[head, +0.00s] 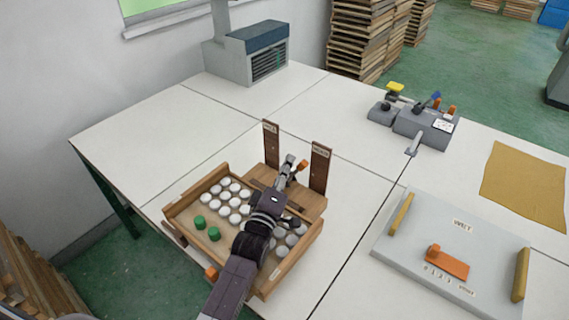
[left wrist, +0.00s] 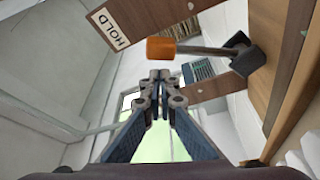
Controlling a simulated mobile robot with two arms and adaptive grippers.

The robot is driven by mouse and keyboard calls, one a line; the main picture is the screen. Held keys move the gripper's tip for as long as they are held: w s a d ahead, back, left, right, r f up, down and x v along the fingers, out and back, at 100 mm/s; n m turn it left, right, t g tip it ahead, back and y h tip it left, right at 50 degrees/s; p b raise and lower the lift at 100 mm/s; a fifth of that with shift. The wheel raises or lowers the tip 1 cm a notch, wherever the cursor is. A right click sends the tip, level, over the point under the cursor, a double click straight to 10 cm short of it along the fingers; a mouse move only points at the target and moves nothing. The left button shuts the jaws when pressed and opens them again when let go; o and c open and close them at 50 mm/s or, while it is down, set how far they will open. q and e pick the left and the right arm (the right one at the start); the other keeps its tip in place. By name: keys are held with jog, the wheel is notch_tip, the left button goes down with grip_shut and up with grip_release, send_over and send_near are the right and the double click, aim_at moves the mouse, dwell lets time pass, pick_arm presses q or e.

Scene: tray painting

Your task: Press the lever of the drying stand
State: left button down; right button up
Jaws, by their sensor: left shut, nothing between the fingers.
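The wooden drying stand has two dark upright posts, the left post (head: 271,143) and the right post (head: 320,167), at the far side of the tray. Its lever has an orange knob (head: 303,165) between the posts. In the left wrist view the orange knob (left wrist: 160,48) sits on a grey rod from a dark mount (left wrist: 241,54), and a post carries a HOLD label (left wrist: 108,27). My left gripper (head: 289,161) is shut and empty, close to the knob. In the left wrist view its fingertips (left wrist: 160,76) appear just below the knob; contact cannot be told.
Under my left arm lies a wooden tray (head: 284,279) with several white pieces and green pieces (head: 214,233). A grey device with small levers (head: 420,125), a tan sheet (head: 525,185) and a grey panel with an orange handle (head: 447,262) are to the right.

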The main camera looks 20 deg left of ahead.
pick_arm(q)
jog(key=shift+d+f, duration=0.1)
jog(key=shift+d, duration=0.05)
pick_arm(e)
jog(key=shift+d+f, duration=0.1)
jog(key=shift+d, duration=0.65)
jog(key=shift+w, duration=0.1)
pick_arm(q)
notch_tip(320, 180, up, 10)
pick_arm(e)
jog(key=shift+a, duration=0.15)
